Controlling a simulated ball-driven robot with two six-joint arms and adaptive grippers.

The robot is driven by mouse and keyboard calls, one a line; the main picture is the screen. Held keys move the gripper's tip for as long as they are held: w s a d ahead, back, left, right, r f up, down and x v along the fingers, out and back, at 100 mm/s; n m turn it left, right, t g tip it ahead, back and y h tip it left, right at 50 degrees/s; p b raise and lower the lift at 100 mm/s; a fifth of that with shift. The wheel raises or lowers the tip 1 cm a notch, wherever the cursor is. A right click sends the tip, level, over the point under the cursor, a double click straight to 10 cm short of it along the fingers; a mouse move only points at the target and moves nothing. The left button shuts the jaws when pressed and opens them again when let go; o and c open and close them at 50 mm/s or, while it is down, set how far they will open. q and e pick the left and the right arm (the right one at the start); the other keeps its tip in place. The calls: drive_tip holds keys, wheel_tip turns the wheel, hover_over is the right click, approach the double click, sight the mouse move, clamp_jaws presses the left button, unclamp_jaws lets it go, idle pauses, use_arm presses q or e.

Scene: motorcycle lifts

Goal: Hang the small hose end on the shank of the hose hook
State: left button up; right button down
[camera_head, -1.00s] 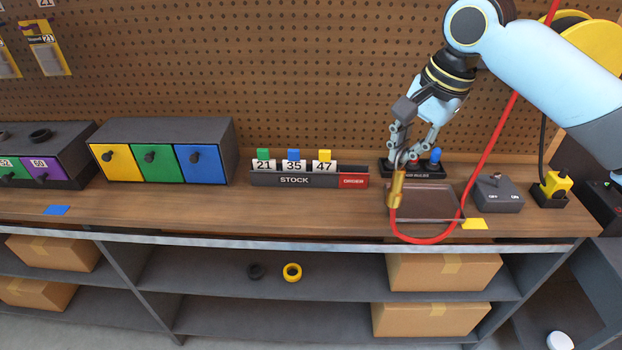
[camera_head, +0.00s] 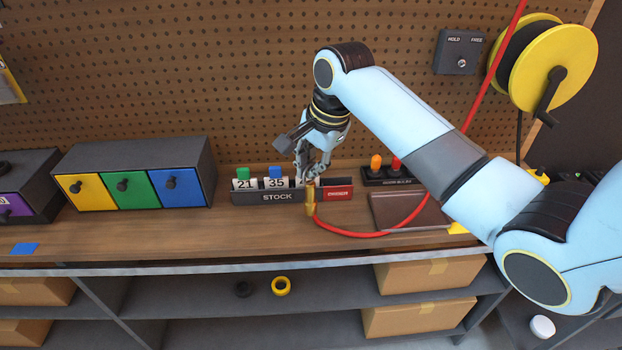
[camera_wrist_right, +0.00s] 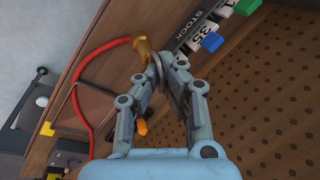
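The small hose end (camera_head: 310,198) is a brass fitting on a red hose (camera_head: 372,234). My right gripper (camera_head: 309,177) is shut on it and holds it just in front of the stock rack, above the bench. In the right wrist view the brass hose end (camera_wrist_right: 143,48) sticks out past the fingertips of my right gripper (camera_wrist_right: 164,68), with the red hose (camera_wrist_right: 84,64) curving away from it. I cannot make out the hose hook in either view. My left gripper is not in view.
The stock rack (camera_head: 262,198) stands behind the hose end. A brown tray (camera_head: 385,208) lies to its right, partly behind my arm. A drawer unit (camera_head: 140,155) stands left. A yellow hose reel (camera_head: 557,65) and a HOLD/FREE switch box (camera_head: 461,52) are on the right.

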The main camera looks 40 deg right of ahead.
sight(311, 182)
wheel_tip(311, 182, down, 4)
drive_tip(key=shift+r+p, duration=0.25)
drive_tip(key=shift+p, duration=0.05)
drive_tip(key=shift+s+f, duration=0.1)
drive_tip(key=shift+f, duration=0.05)
drive_tip(key=c, duration=1.5)
unclamp_jaws()
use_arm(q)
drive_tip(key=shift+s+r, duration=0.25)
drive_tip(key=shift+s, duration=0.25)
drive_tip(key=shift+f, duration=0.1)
use_arm(e)
drive_tip(key=v, duration=1.2)
